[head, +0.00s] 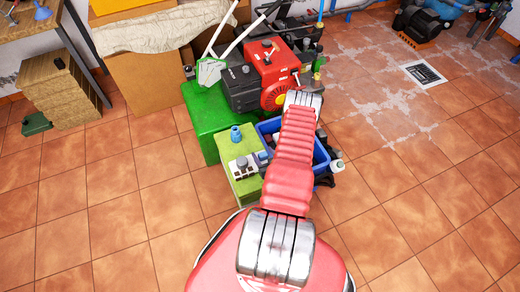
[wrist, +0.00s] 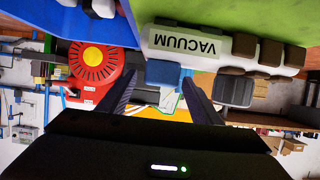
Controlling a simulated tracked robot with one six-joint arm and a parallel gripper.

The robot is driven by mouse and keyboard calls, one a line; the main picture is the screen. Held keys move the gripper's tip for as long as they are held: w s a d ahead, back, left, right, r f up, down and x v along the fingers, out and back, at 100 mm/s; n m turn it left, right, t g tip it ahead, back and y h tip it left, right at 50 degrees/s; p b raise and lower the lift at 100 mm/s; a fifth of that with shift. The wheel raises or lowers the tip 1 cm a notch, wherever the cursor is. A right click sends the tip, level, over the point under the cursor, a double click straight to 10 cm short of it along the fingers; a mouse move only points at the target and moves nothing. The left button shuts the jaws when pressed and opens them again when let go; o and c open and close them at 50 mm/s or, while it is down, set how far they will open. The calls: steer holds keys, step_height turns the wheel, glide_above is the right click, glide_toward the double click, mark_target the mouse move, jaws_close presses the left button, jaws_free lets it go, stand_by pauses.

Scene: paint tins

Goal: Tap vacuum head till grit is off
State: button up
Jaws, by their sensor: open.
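In the wrist view, which looks upside down, my gripper (wrist: 161,80) is open, its two dark fingers apart. A blue piece (wrist: 165,72) shows between or just beyond the fingertips; I cannot tell whether they touch it. A white part labelled VACUUM (wrist: 190,42) with dark brown blocks lies close by, along the green surface (wrist: 235,14). I cannot tell whether it is the vacuum head, and no grit is clear. In the head view, a blue cylinder (head: 236,133) and a grey-white piece (head: 243,168) sit on a light green box (head: 226,151).
A blue crate (head: 320,160) stands under and right of my arm. A red engine (head: 273,72) and dark green box (head: 205,125) stand behind. A floor drain (head: 424,74) lies at back right.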

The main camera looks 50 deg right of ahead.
steer(key=shift+x, duration=2.5)
steer(key=shift+c, duration=0.2)
steer(key=c, duration=1.4)
steer(key=shift+r, duration=1.15)
steer(key=shift+f, duration=1.1)
